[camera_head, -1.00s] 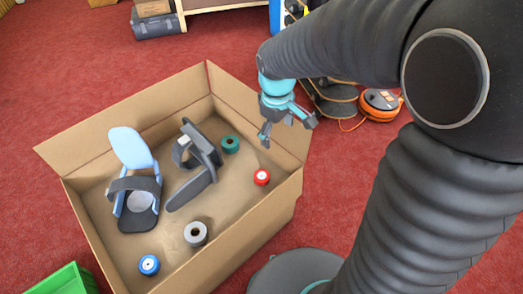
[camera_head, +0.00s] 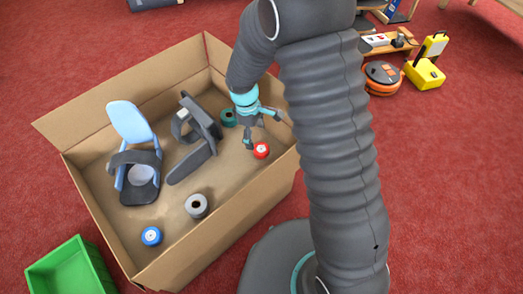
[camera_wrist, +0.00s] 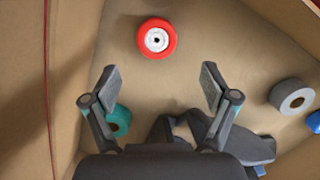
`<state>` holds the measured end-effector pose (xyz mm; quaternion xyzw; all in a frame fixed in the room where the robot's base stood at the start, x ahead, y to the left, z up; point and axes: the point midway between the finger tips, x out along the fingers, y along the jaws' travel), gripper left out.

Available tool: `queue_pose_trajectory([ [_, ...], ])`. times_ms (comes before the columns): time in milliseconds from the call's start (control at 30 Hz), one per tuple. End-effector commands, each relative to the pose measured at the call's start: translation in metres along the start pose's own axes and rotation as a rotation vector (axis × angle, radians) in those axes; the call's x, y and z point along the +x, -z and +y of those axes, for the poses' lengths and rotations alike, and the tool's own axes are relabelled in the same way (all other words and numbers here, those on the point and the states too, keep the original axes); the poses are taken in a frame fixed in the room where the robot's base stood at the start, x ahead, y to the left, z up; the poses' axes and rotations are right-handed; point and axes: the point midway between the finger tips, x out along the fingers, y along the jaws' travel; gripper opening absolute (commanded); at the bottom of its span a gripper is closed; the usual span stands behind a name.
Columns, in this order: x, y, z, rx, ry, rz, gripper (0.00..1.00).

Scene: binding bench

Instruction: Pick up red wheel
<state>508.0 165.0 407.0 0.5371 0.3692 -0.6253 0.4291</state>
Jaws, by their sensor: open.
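The red wheel (camera_head: 261,150) has a white hub and lies flat on the floor of the cardboard box (camera_head: 222,197), near its right wall. In the wrist view the red wheel (camera_wrist: 157,38) is at the top, beyond my fingertips and a little left of the middle between them. My gripper (camera_head: 260,135) is open and empty, above the box floor close to the red wheel. In the wrist view my gripper's fingers (camera_wrist: 161,90) are spread wide and point toward the wheel. Nothing is between them but bare floor farther below.
A teal wheel (camera_head: 228,118) lies behind my gripper. A green crate (camera_head: 70,268) stands outside, lower left.

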Motion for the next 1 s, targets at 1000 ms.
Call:
queue_pose_trajectory([
  [1000,0.069,-0.007,0.004,0.001,-0.001,0.001,0.73],
])
